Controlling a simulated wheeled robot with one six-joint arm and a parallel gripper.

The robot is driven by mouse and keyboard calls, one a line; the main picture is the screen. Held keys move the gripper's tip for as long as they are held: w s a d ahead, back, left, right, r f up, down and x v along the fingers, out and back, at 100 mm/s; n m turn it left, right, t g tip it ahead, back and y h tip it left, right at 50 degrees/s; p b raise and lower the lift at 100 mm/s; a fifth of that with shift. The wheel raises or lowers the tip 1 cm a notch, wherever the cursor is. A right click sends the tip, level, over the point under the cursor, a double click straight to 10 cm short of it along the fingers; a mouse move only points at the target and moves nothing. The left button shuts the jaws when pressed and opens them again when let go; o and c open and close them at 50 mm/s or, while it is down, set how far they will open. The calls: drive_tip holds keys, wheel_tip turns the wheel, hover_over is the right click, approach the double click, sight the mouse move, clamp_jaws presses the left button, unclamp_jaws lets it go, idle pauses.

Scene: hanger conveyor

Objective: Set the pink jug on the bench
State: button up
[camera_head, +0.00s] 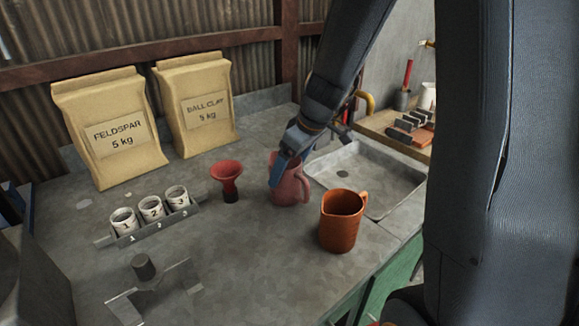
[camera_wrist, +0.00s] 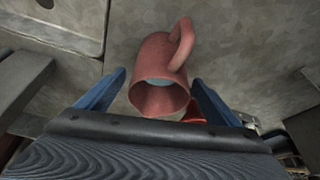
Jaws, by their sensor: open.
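The pink jug (camera_head: 291,187) stands upright on the grey bench (camera_head: 265,265), just left of the sink basin. My gripper (camera_head: 281,168) is over the jug, and a blue finger hides part of its left side and rim. In the wrist view the jug (camera_wrist: 158,60) lies between the two blue fingers of my gripper (camera_wrist: 160,80), with gaps showing beside it. Its open mouth faces the camera and its handle is on the far side, up and to the right. The fingers are open and do not grip it.
An orange-brown jug (camera_head: 341,222) stands close by, front right. A red funnel (camera_head: 227,175) is to the left. A rack (camera_head: 150,228) holds three numbered cups. Feldspar (camera_head: 112,130) and ball clay (camera_head: 197,105) bags stand behind. The metal basin (camera_head: 385,190) is right. The front middle bench is clear.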

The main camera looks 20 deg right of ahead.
drive_tip(key=b+v, duration=0.1)
drive_tip(key=v, duration=1.1)
drive_tip(key=shift+r, duration=0.15)
